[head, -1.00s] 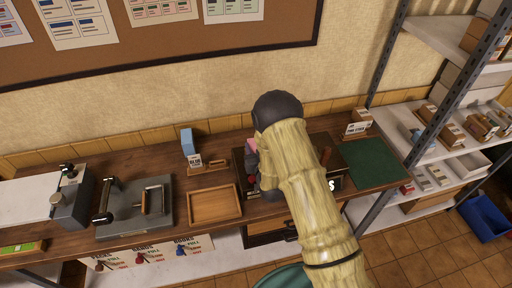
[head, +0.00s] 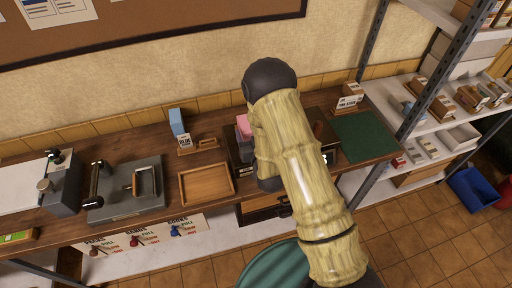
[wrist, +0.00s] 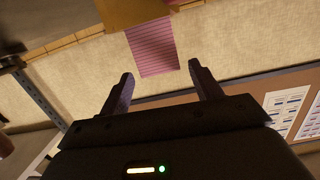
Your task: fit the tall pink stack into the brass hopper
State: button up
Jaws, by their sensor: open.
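The pink stack (wrist: 152,48) shows in the wrist view as a lined pink block just beyond my fingertips. The brass hopper (wrist: 122,10) is at the top edge of that view, which is upside down, so the stack rises above the brass. I cannot tell how deep the stack sits in it. My gripper (wrist: 161,70) is open, its two fingers apart and nothing between them. In the head view a bit of pink (head: 243,124) shows left of my arm, which hides my gripper and most of the press.
A blue stack (head: 176,121) stands behind an empty wooden tray (head: 183,189). A grey plate with a handle (head: 119,205) is farther left. A green mat (head: 366,140) lies right of my arm, with a small labelled stand (head: 348,101) behind it. Metal shelves (head: 445,95) stand at right.

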jog(key=b+v, duration=0.1)
jog(key=v, duration=0.4)
jog(key=shift+s+d+f+b, duration=0.1)
jog(key=shift+b, duration=0.3)
jog(key=shift+s+d+r, duration=0.15)
jog(key=shift+s+r, duration=0.05)
jog(key=shift+s, duration=0.3)
jog(key=s+d+r+m+g+h, duration=0.2)
jog(key=d+r+g+h, duration=0.1)
jog(key=d+g, duration=0.45)
jog(key=s+d+r+g, duration=0.2)
jog(key=s+d+r, duration=0.1)
jog(key=s, duration=0.4)
jog(key=s+d+r+g+h, duration=0.1)
jog(key=s+d+r+g, duration=0.2)
jog(key=s, duration=0.3)
jog(key=shift+s+d+m, duration=0.4)
jog(key=shift+d, duration=0.1)
